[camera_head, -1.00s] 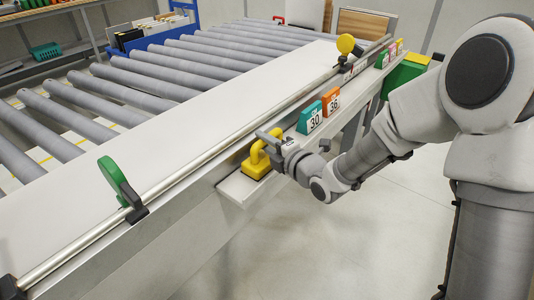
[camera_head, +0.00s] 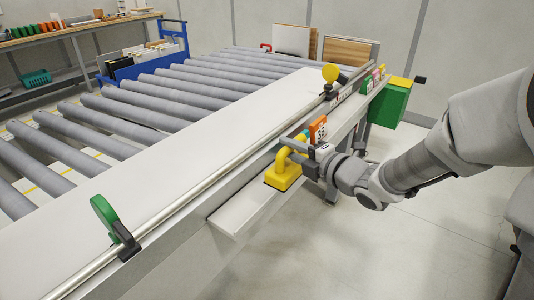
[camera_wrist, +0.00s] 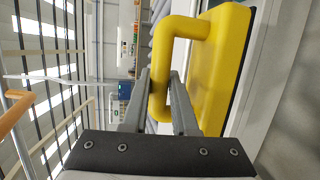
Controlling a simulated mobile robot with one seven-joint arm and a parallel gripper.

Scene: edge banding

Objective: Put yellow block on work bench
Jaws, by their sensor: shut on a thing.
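The yellow block (camera_head: 283,178) has an arched handle on its top. In the head view it is at the white ledge (camera_head: 240,213) along the machine's near side. My gripper (camera_head: 294,144) is at the handle. In the wrist view my gripper (camera_wrist: 160,92) has one finger on each side of the handle of the yellow block (camera_wrist: 222,65), shut on it. The block looks slightly above the ledge, but its clearance is hard to tell. A wooden-topped work bench (camera_head: 100,27) stands at the far back left, with several tools and green items on it.
Grey rollers (camera_head: 150,95) and a long white panel (camera_head: 180,150) lie between my arm and the bench. A blue rack (camera_head: 145,62) stands behind the rollers. An orange sign (camera_head: 318,130) stands close behind the gripper. Open floor (camera_head: 370,240) lies at right.

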